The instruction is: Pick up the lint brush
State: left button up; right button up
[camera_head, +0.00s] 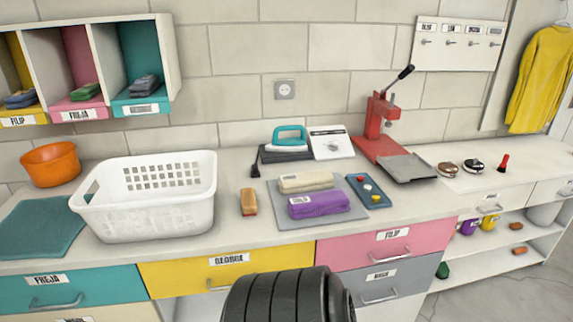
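A small brush-like block (249,202) with an orange-brown body lies on the white countertop (220,222), and I take it to be the lint brush. It lies lengthwise, pointing away from me, between the white basket and the grey mat. Nothing touches it or covers it. Neither of my grippers is in view.
A white laundry basket (150,213) stands to the brush's left. Folded purple cloth (319,203) and cream cloth (306,182) lie on a grey mat (290,222) to its right. An iron (288,140) and red press (380,122) stand behind. Drawers (220,269) line the counter's front.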

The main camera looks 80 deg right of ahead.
aim_at(248, 196)
jog(key=z, duration=2.4)
